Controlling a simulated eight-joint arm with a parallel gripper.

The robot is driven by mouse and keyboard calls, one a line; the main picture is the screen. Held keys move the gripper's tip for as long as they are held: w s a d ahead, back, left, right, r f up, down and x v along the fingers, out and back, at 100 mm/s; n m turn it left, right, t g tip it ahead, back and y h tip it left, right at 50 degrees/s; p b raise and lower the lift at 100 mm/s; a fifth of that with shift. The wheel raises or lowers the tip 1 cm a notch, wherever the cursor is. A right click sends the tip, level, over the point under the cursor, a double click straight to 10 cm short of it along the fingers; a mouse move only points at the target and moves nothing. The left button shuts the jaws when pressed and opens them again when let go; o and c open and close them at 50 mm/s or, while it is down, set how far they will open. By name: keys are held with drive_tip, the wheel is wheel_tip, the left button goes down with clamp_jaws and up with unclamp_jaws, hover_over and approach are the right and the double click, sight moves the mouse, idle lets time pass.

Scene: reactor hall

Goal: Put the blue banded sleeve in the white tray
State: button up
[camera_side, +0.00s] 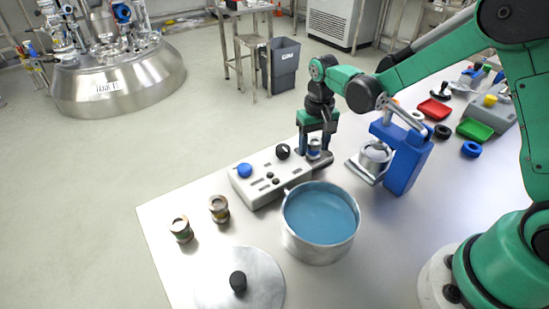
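A small metal sleeve with a blue band (314,147) stands upright by the far right end of a pale control box. My gripper (315,150) points down over it, with a finger on each side. I cannot tell whether the fingers touch the sleeve. I cannot make out a white tray; a red tray (433,110) and a green tray (475,130) lie at the right of the table.
Two brown-banded sleeves (180,229) (219,208) stand at the table's left. The control box (266,178) has a blue knob. A pot of blue liquid (319,222), a lid (240,281) and a blue stand (405,160) holding a metal cup are close by.

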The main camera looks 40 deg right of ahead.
sight(315, 141)
drive_tip(key=shift+o, duration=0.8)
wheel_tip(315, 141, up, 12)
drive_tip(key=s+a+n+t, duration=0.1)
drive_tip(key=s+n+t, duration=0.2)
drive_tip(key=s+t, duration=0.4)
drive_tip(key=s, duration=0.3)
drive_tip(key=shift+s+a+r, duration=0.2)
drive_tip(key=shift+s+a, duration=0.05)
drive_tip(key=shift+s, duration=0.15)
idle(0.4)
